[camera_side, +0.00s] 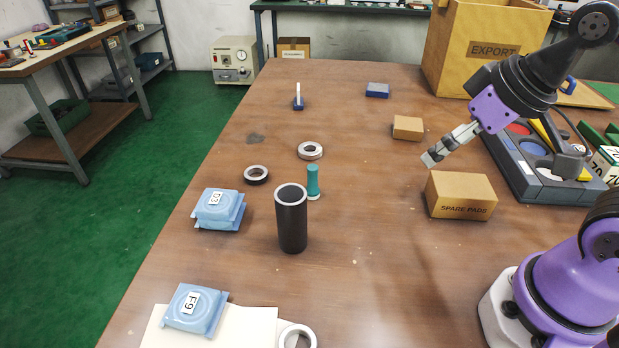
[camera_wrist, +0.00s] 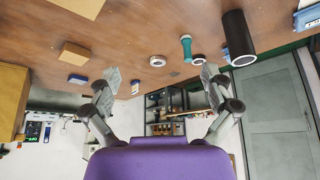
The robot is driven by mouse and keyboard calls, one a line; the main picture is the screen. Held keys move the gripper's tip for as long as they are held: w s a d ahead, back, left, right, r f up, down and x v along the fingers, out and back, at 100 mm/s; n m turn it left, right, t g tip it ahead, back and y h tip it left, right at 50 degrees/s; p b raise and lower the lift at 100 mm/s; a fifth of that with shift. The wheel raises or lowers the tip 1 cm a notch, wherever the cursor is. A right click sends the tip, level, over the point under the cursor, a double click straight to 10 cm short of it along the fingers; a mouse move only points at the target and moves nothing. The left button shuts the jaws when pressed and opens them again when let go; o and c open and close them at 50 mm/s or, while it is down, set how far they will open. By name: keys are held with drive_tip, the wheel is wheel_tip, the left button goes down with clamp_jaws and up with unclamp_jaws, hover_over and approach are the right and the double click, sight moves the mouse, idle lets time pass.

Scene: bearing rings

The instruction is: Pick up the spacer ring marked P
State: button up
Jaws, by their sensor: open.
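No letter P is readable on any ring, so I cannot tell which is the marked one. A silver ring (camera_side: 310,150) lies flat mid-table; it also shows in the wrist view (camera_wrist: 157,61). A dark ring (camera_side: 256,174) lies to its left, and shows in the wrist view (camera_wrist: 198,59) partly behind a finger. A white ring (camera_side: 297,336) lies at the front edge of the side view, partly cut off. My gripper (camera_side: 433,158) is in the air above and behind the spare pads box, right of the rings. Its fingers are apart and empty in the wrist view (camera_wrist: 160,76).
A tall black tube (camera_side: 292,225) and a teal cylinder (camera_side: 313,183) stand near the rings. Blue packs (camera_side: 220,208) lie at left. The spare pads box (camera_side: 460,196) and a smaller box (camera_side: 408,128) stand at right. The table between the rings and boxes is clear.

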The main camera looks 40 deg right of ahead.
drive_tip(key=m+g, duration=0.3)
drive_tip(key=g, duration=0.2)
hover_over(298, 342)
wheel_tip(298, 342, down, 6)
drive_tip(key=shift+g, duration=0.3)
wheel_tip(298, 342, down, 5)
drive_tip(key=shift+s+a+f, duration=0.1)
drive_tip(key=shift+a, duration=0.05)
wheel_tip(298, 342, down, 6)
drive_tip(key=shift+r, duration=0.1)
drive_tip(key=c, duration=1.3)
